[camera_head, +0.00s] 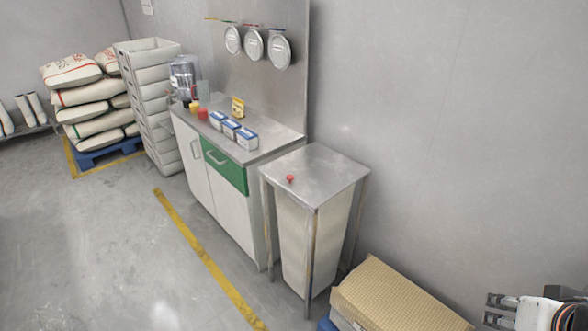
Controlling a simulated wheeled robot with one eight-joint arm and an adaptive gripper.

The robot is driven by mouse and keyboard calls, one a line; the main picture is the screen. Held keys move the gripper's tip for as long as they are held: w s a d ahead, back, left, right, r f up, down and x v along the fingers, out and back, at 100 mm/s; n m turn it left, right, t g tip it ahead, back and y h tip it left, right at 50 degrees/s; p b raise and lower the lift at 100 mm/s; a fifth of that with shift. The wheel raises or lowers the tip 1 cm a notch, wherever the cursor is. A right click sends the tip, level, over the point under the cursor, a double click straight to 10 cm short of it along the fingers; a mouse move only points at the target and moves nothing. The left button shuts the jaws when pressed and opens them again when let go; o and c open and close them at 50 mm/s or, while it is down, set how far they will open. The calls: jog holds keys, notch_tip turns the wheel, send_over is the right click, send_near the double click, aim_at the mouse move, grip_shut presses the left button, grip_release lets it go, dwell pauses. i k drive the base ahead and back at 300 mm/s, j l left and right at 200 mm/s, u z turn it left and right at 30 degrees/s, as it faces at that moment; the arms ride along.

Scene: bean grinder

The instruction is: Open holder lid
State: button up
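The holder (325,240) is a tall metal-framed stand with a pale tapered bin in it, right of the cabinet. Its flat steel lid (322,172) lies level on top and looks closed. A small red knob (290,179) sits near the lid's front left edge. My gripper (490,309) is in the lower right corner, well to the right of the holder and apart from it. Its two fingers are spread with a gap between them, and nothing shows in the gap. Part of my arm is cut off by the right edge.
A cabinet (225,200) with a green drawer (224,167) stands left of the holder. Crates (150,90) and sacks (85,100) are farther back. The left floor is open.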

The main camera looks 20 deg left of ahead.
aim_at(314, 173)
jog(key=u, duration=0.95)
